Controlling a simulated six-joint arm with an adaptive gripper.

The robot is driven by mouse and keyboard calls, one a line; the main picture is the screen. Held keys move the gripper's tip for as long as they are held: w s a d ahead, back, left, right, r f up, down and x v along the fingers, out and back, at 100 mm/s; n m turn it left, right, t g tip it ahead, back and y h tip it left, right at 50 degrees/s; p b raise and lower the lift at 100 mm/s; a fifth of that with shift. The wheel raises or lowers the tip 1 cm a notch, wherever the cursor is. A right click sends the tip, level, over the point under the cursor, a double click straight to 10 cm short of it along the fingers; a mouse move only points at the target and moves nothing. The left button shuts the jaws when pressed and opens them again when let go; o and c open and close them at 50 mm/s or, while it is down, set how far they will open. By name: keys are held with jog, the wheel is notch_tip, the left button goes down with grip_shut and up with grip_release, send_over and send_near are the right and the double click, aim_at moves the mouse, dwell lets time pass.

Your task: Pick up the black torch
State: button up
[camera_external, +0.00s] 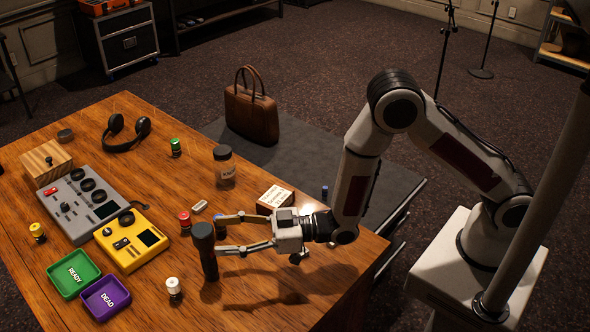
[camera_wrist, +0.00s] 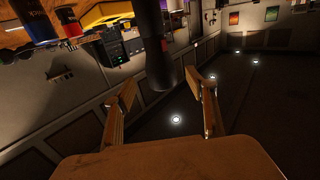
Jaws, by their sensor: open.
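The black torch (camera_external: 209,262) stands upright on the wooden desk, its wide head at the top. My gripper (camera_external: 221,234) is open and level, with its fingertips pointing left at the torch, close to its upper part. In the wrist view, the torch (camera_wrist: 152,48) is a dark cylinder between and beyond the two open fingers of my gripper (camera_wrist: 160,85). Nothing is held. I cannot tell whether a fingertip touches the torch.
A blue battery (camera_external: 219,230) and a red battery (camera_external: 184,220) stand close behind the torch. A white battery (camera_external: 174,288) stands front left. A yellow device (camera_external: 130,242), green tray (camera_external: 74,273) and purple tray (camera_external: 106,299) lie left. A jar (camera_external: 224,168) and small box (camera_external: 274,197) stand behind my gripper.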

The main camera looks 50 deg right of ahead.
aim_at(203, 235)
jog(key=shift+w+a, duration=0.2)
dwell(0.3)
jog(key=shift+r+x, duration=0.15)
jog(key=shift+x, duration=0.55)
jog(key=shift+r+x, duration=0.15)
jog(key=shift+x, duration=1.65)
grip_shut()
